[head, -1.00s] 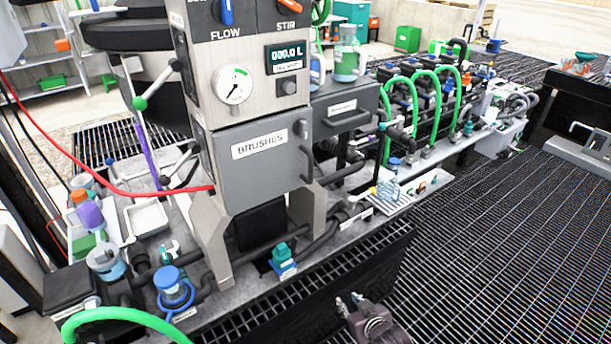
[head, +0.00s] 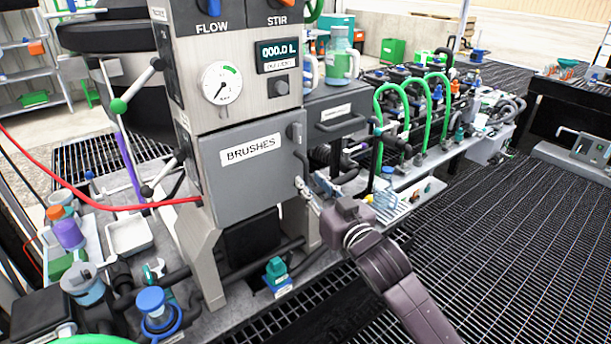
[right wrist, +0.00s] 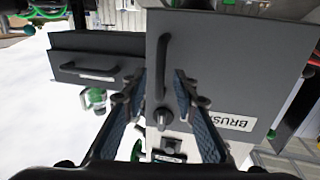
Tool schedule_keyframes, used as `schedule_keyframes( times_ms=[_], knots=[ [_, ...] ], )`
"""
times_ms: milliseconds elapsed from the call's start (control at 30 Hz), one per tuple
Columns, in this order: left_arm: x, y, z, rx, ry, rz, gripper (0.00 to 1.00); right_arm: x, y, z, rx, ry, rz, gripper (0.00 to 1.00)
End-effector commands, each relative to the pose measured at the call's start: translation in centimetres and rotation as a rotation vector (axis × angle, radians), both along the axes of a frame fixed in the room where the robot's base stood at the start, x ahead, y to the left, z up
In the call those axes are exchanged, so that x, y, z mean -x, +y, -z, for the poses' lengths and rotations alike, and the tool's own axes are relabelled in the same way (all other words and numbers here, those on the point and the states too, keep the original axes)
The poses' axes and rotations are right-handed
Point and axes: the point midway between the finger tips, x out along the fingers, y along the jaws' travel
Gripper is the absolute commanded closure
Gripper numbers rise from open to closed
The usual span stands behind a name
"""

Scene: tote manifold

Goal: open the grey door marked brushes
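The grey door marked BRUSHES (head: 250,172) is shut on the front of the grey cabinet. Its dark bar handle (head: 301,168) runs along the door's right edge, partly covered by my gripper. In the right wrist view, which looks upside down, the door (right wrist: 240,55) carries the handle (right wrist: 163,58) and a small dark latch (right wrist: 160,117). My right gripper (head: 308,190) is just in front of the handle's lower end. In the wrist view its fingers (right wrist: 160,82) are apart with the handle showing between them; contact cannot be told. My left gripper is out of view.
A grey drawer (head: 335,118) with its own handle is beside the door. Green hoses (head: 432,100) stand farther right. A red hose (head: 105,203) crosses on the left. A blue-capped jar (head: 152,308) is at the front. Dark floor grating (head: 500,240) is clear at the right.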

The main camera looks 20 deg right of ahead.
Motion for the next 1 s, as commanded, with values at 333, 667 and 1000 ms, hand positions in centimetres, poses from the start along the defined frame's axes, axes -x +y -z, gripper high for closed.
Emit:
schedule_keyframes(
  times_ms=[333,667,1000],
  knots=[
    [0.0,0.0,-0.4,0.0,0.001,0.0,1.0,-3.3,0.5,0.0,0.0,-0.001,0.0,0.73],
    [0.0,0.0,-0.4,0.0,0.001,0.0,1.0,-3.5,0.6,0.1,0.0,0.0,0.0,0.77],
    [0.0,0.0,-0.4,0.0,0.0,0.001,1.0,-3.4,0.5,0.1,0.0,0.001,0.0,1.0]
  ],
)
